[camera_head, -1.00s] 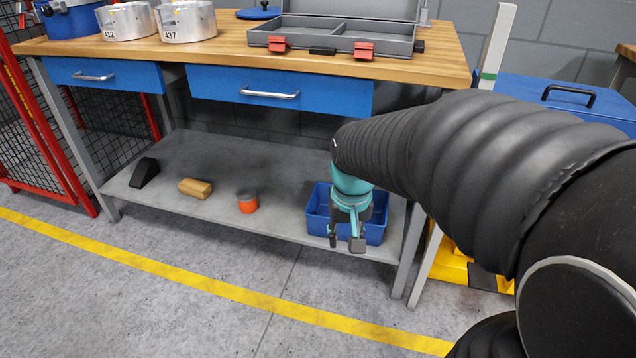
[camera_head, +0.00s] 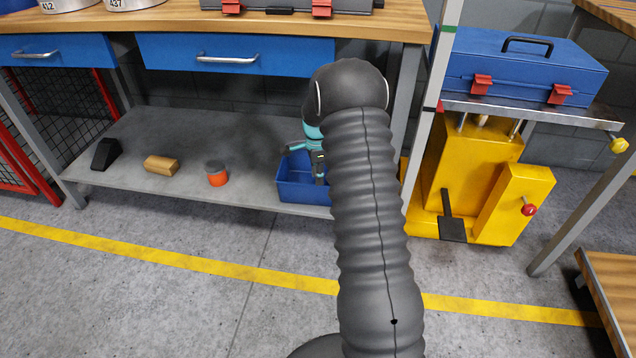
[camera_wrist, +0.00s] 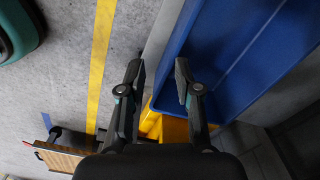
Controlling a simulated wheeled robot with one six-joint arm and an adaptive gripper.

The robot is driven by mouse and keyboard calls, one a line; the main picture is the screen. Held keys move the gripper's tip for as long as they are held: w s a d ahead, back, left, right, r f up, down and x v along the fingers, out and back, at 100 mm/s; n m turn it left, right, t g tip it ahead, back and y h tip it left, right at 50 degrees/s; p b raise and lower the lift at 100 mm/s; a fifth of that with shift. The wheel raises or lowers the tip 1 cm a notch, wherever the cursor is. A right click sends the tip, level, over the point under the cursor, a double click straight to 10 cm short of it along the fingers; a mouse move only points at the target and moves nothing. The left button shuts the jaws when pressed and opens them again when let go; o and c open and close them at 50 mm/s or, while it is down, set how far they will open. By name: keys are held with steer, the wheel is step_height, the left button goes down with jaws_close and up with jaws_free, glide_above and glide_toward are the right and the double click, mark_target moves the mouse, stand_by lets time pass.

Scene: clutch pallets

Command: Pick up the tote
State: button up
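The tote is an open blue bin (camera_head: 290,193) at the right end of the grey lower shelf under the workbench. My arm hides its right part in the head view. My gripper (camera_head: 306,157) is over the tote, with its fingers spread. In the wrist view my gripper (camera_wrist: 160,77) is open and empty. The tote (camera_wrist: 228,62) fills the upper right there. Its near edge runs between the two fingers, with the right finger over the blue and the left finger outside it. I cannot tell how high the fingertips are above the rim.
On the lower shelf (camera_head: 135,191), left of the tote, are an orange pot with a grey lid (camera_head: 217,174), a tan block (camera_head: 161,165) and a black wedge (camera_head: 106,154). A bench leg (camera_head: 405,110) and a yellow lift (camera_head: 480,190) carrying a blue toolbox (camera_head: 530,67) stand at right.

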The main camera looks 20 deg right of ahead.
steer(key=w+m, duration=0.1)
steer(key=m, duration=0.3)
glide_above(316, 204)
step_height(316, 204, down, 7)
steer(key=shift+t, duration=0.3)
steer(key=shift+w+f, duration=0.1)
steer(key=shift+f, duration=2.9)
jaws_close()
